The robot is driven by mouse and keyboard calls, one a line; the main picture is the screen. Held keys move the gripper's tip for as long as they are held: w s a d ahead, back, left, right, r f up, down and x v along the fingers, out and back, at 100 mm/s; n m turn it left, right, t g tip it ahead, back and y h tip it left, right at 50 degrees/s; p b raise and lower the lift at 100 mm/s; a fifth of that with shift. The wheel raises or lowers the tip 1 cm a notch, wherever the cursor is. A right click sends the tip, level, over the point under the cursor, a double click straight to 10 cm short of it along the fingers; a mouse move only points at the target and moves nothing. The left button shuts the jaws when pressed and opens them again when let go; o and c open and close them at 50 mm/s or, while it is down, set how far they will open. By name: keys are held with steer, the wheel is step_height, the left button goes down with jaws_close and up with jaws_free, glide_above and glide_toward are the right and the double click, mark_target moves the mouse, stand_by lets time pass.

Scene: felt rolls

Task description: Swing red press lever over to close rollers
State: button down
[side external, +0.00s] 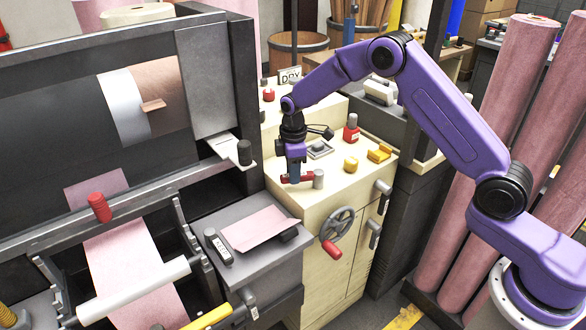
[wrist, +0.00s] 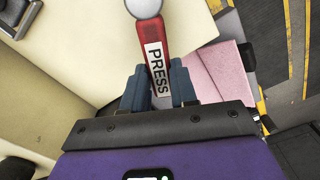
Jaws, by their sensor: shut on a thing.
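The red press lever (side external: 306,178) lies low across the cream cabinet top, near its front left corner, with a grey round end to its right. In the wrist view the lever (wrist: 152,38) carries a white PRESS label and has a pale round end at the top. My gripper (side external: 293,178) points down over it and is shut on it; in the wrist view the blue-grey fingers (wrist: 158,88) stand on both sides of the labelled bar. A white roller (side external: 135,290) with pink felt shows at lower left; its gap to any other roller is unclear.
The cabinet top (side external: 335,190) also holds a yellow knob (side external: 351,164), a red-bodied knob (side external: 351,130) and a yellow switch (side external: 379,153). A handwheel (side external: 338,224) is on the cabinet front. A grey shelf with a pink felt piece (side external: 257,228) lies left of the lever.

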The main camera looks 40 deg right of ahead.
steer(key=shift+s+a, duration=0.1)
stand_by(0.5)
steer(key=c, duration=0.9)
jaws_free()
step_height(320, 180, up, 18)
steer(key=shift+f, duration=0.25)
